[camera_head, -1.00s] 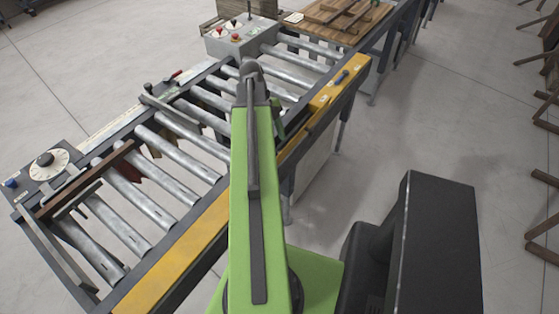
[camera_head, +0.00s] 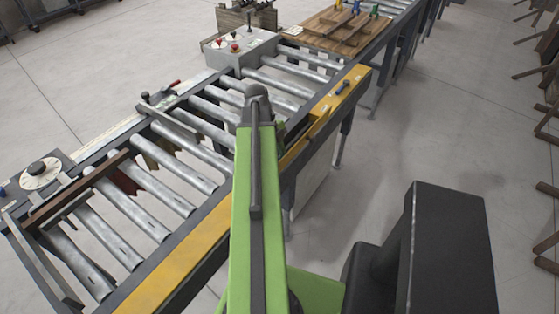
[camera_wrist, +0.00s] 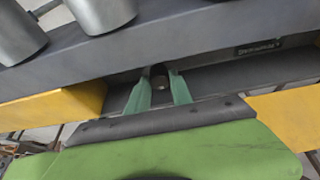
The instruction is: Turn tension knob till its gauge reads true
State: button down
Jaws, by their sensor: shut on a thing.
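In the wrist view, a small dark round knob (camera_wrist: 160,76) with a brownish end sits in a recess under the conveyor's grey side rail. My gripper (camera_wrist: 160,88) has its two green fingers on either side of this knob, shut on it. A small dark label plate (camera_wrist: 258,47) is on the rail to the right; its text is too small to read. No gauge reading can be made out. In the head view my own green arm hides the knob and most of the gripper.
The roller conveyor (camera_head: 182,167) runs diagonally, with a yellow side strip (camera_head: 180,262). A white dial with a black knob (camera_head: 41,172) is at its left end. A grey control box (camera_head: 240,50) with red buttons stands at the far side. Open floor (camera_head: 430,130) lies to the right.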

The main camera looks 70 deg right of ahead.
jog(key=shift+a, duration=0.15)
jog(key=shift+n, duration=0.3)
jog(key=shift+n+h, duration=1.2)
jog(key=shift+n, duration=1.4)
jog(key=c, duration=1.1)
grip_release()
jog(key=shift+c, duration=0.2)
